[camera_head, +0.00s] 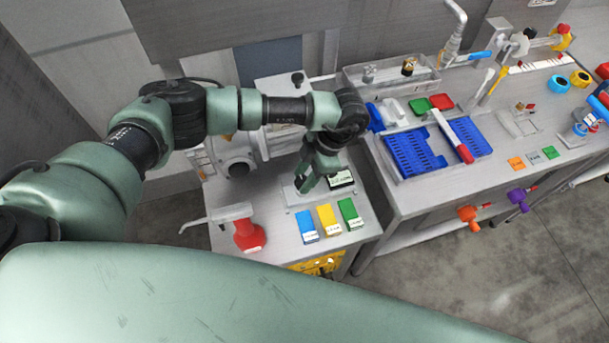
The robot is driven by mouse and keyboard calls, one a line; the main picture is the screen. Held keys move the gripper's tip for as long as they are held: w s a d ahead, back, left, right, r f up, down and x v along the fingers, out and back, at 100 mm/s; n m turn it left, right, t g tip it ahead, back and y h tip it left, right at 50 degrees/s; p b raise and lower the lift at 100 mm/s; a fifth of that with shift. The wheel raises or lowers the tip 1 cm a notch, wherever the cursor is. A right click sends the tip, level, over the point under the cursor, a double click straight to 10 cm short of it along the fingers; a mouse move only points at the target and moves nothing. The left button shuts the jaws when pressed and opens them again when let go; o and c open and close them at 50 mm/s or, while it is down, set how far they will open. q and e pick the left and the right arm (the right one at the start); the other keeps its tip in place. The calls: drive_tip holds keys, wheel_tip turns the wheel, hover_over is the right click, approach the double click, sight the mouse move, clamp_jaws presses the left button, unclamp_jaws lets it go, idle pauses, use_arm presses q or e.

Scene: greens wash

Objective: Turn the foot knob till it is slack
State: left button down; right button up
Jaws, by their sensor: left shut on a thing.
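My left gripper (311,182) points down at a small scale (292,197) with a lit display (341,179) on the near grey table. Its fingers are close together at the scale, left of the display. They are shut on a small part there, which fits the foot knob, but the fingers hide it. I cannot see how tight or slack the knob is. My right gripper is not in view.
Blue (306,226), yellow (328,220) and green (350,213) blocks lie in front of the scale. A bench (420,195) with blue racks (413,153) is on the right.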

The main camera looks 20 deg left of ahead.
use_arm(q)
drive_tip(key=shift+f+m+t+b, duration=0.2)
drive_tip(key=shift+m+t+b, duration=0.2)
drive_tip(key=shift+m+b, duration=0.7)
drive_tip(key=m+t+b, duration=0.1)
drive_tip(key=m+b, duration=0.2)
drive_tip(key=b, duration=0.1)
drive_tip(key=m+t+b, duration=0.1)
drive_tip(key=m+b, duration=0.2)
drive_tip(key=b, duration=0.1)
drive_tip(key=m+t+b, duration=0.2)
drive_tip(key=m+b, duration=0.2)
drive_tip(key=b, duration=0.1)
drive_tip(key=shift+s, duration=0.25)
drive_tip(key=shift+r+m+b, duration=0.2)
drive_tip(key=shift+m+b, duration=0.6)
drive_tip(key=shift+b, duration=0.2)
drive_tip(key=c, duration=0.9)
unclamp_jaws()
drive_tip(key=shift+s, duration=0.1)
drive_tip(key=shift+t, duration=0.3)
drive_tip(key=shift+r, duration=0.1)
